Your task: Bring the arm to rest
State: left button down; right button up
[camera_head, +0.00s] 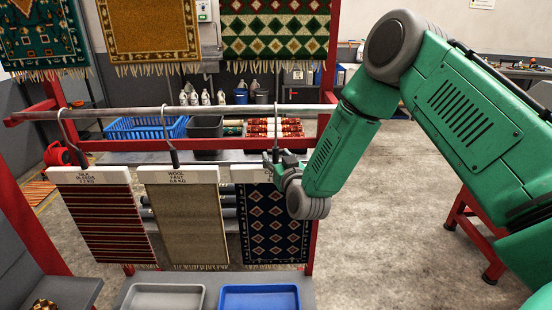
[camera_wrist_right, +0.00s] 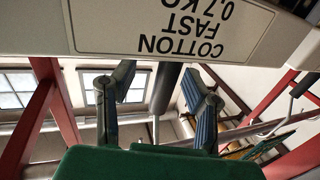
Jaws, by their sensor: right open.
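My right gripper (camera_head: 279,162) is at the hanger of the rightmost rug sample, a dark blue one with a diamond pattern (camera_head: 275,222). In the right wrist view my gripper (camera_wrist_right: 158,88) is open, with the dark hanger stem (camera_wrist_right: 166,86) between its spread fingers; whether a finger touches it I cannot tell. The white hanger label (camera_wrist_right: 180,28) reads "COTTON FAST 0.7 KG", upside down, close beyond the fingers. In the head view the hanger hangs on the metal rail (camera_head: 225,110); my gripper partly hides its label. My left gripper is not in view.
A red striped sample (camera_head: 106,225) and a tan sample (camera_head: 184,224) hang to the left on the rail. Below are a grey tray (camera_head: 163,297) and a blue tray (camera_head: 260,297). A red frame post (camera_head: 329,90) stands beside my arm. Open floor (camera_head: 400,230) lies right.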

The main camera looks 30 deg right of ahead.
jog(key=shift+a, duration=0.1)
jog(key=shift+a+r, duration=0.1)
jog(key=shift+a, duration=0.1)
grip_shut()
jog(key=shift+r, duration=0.15)
jog(key=shift+d+r+p, duration=0.25)
jog(key=shift+r+p, duration=0.35)
jog(key=shift+r, duration=0.05)
jog(key=shift+a+r+p, duration=0.15)
jog(key=shift+r+p, duration=0.85)
jog(key=shift+r, duration=0.45)
jog(key=shift+s+f, duration=0.1)
